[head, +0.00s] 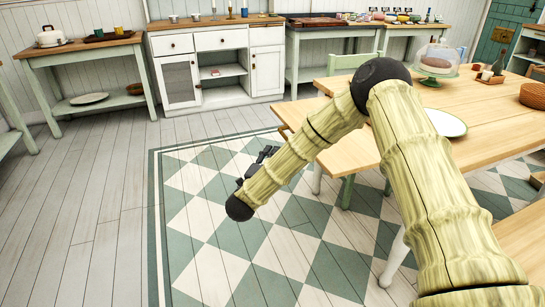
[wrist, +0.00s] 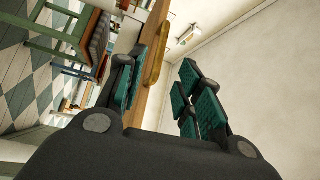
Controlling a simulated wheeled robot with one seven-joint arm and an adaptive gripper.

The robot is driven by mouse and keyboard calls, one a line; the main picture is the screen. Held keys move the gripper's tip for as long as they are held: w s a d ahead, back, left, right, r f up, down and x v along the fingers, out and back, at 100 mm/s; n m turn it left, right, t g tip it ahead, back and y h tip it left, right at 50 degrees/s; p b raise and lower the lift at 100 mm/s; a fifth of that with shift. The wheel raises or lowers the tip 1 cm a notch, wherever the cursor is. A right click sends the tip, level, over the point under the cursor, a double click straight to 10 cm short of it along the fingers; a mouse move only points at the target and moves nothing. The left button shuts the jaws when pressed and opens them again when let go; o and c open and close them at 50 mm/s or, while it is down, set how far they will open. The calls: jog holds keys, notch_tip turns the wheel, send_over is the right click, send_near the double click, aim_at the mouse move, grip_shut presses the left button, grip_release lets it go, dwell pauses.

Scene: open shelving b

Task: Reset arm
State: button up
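My arm, with a bamboo-like surface, reaches from the lower right over the wooden dining table (head: 490,128) and bends down to the left. My gripper (head: 266,155) is small and partly hidden behind the forearm in the head view, above the green and white checkered floor. In the wrist view my gripper (wrist: 164,66) has its teal-padded fingers spread apart. Nothing is held between them.
A white plate (head: 446,123) and a glass-domed cake stand (head: 436,62) are on the table. A green chair (head: 350,62) stands at its far side. A white cabinet (head: 218,65) and a side table (head: 85,48) line the back wall. The left floor is clear.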

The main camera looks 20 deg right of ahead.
jog(key=s+a+f+n+g+y, duration=0.1)
jog(key=s+a+f+n+y, duration=0.2)
jog(key=f, duration=0.4)
jog(key=s+a+f+n+y, duration=0.1)
jog(key=s+f+n+y, duration=0.2)
jog(key=s+f+n, duration=0.3)
jog(key=s+a+f+n+g+y, duration=0.1)
jog(key=s+a+f+n+y, duration=0.15)
jog(key=f, duration=0.55)
jog(key=s+d+f+n+g+y, duration=0.15)
jog(key=s+f+n+g, duration=0.25)
jog(key=s+f, duration=0.55)
jog(key=s+f+n+g+y, duration=0.3)
jog(key=s+f+n, duration=0.2)
jog(key=s, duration=1)
jog(key=s+d+n+g, duration=0.2)
jog(key=s+g, duration=0.1)
jog(key=s, duration=0.7)
jog(key=s+d+n+g, duration=0.2)
jog(key=s+d+g, duration=0.1)
jog(key=s, duration=0.6)
notch_tip(320, 180, up, 24)
jog(key=p, duration=2.4)
jog(key=shift+w+a+f, duration=0.15)
jog(key=shift+m, duration=0.25)
